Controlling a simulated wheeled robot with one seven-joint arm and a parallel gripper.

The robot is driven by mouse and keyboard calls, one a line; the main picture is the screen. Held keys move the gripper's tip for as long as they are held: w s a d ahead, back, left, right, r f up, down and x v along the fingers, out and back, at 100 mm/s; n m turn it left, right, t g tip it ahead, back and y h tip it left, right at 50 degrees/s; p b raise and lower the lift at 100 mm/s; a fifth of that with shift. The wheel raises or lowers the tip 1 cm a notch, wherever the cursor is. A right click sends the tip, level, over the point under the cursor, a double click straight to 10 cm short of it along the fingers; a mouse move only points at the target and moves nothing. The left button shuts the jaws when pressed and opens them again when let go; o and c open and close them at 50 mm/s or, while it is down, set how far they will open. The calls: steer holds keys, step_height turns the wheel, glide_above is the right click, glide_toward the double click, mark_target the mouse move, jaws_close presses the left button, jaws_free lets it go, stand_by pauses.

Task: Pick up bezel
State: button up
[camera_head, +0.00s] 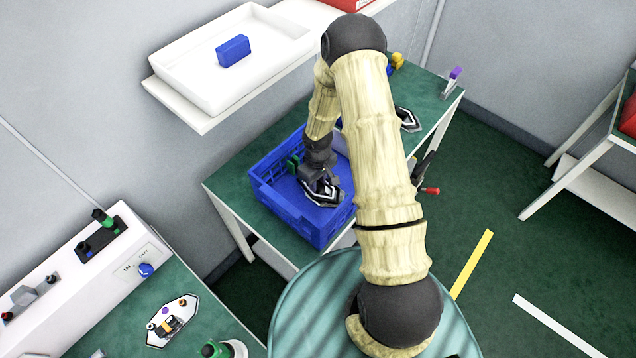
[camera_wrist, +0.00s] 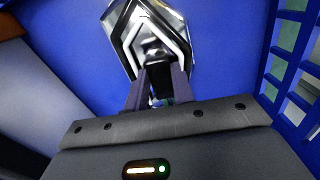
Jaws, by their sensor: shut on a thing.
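The bezel (camera_head: 322,192) is a shiny silver and black angular lamp piece inside the blue crate (camera_head: 283,208) on the green table. In the wrist view the bezel (camera_wrist: 148,35) shows chrome, with a white chevron band and a dark centre. My gripper (camera_head: 317,178) reaches down into the crate. In the wrist view my gripper (camera_wrist: 160,85) has its fingers close together at the bezel's near edge, shut on it. The fingertips' exact contact is partly hidden by the fingers. I cannot tell whether the bezel touches the crate floor.
The crate's lattice wall (camera_wrist: 288,60) is close on the right in the wrist view. A second lamp piece (camera_head: 408,119) lies on the table behind my arm. A white shelf tray (camera_head: 180,62) with a blue block (camera_head: 233,51) hangs above the crate.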

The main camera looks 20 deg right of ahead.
step_height(320, 180, up, 10)
steer(key=b, duration=0.1)
steer(key=shift+f, duration=0.2)
stand_by(0.5)
step_height(320, 180, up, 7)
steer(key=p, duration=0.4)
glide_above(318, 184)
